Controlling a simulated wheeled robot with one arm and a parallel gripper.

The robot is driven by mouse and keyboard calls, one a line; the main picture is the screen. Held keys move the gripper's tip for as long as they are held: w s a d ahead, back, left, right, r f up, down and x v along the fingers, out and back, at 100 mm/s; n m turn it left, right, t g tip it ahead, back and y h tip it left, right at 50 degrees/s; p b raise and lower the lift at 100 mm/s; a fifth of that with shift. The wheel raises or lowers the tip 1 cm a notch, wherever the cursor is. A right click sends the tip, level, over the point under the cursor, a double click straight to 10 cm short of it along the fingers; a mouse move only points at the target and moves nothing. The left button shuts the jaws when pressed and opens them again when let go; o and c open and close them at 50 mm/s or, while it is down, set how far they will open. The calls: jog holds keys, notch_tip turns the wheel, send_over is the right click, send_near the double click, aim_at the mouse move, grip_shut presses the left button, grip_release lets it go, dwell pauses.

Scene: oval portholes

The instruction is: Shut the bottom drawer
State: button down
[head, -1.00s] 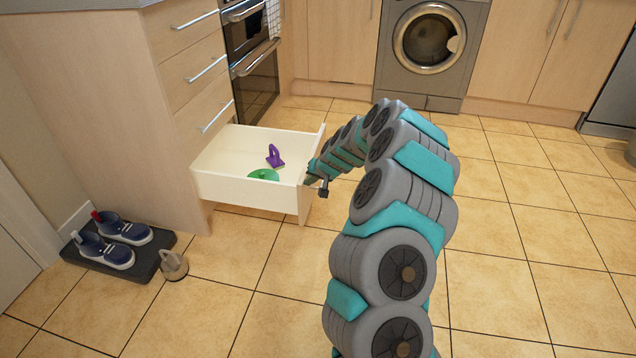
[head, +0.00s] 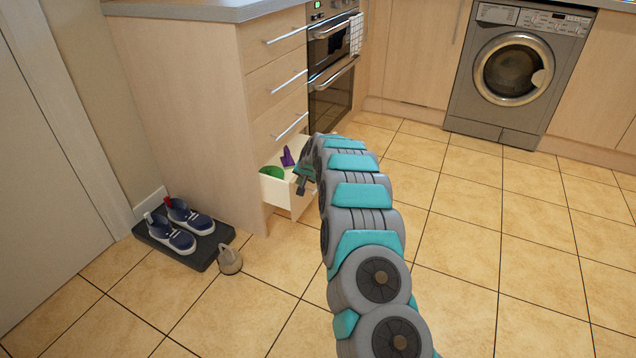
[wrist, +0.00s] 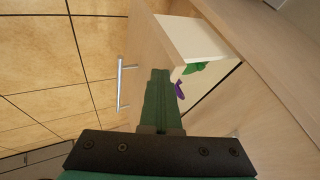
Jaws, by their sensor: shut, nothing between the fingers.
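In the head view my gripper (head: 302,183) is at the drawer's front, partly hidden by my arm.
A dark mat (head: 216,250) with a pair of blue shoes (head: 178,226) lies left of the cabinet, with a beige weight-like object (head: 229,261) beside it. An oven (head: 332,70) and a washing machine (head: 512,75) stand behind. The tiled floor to the right is clear.

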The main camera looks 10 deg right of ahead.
jog(key=w+a+p, duration=0.3)
jog(key=w+a, duration=0.2)
jog(key=a, duration=0.3)
jog(key=shift+w+a, duration=0.2)
jog(key=shift+w, duration=0.2)
dwell(0.4)
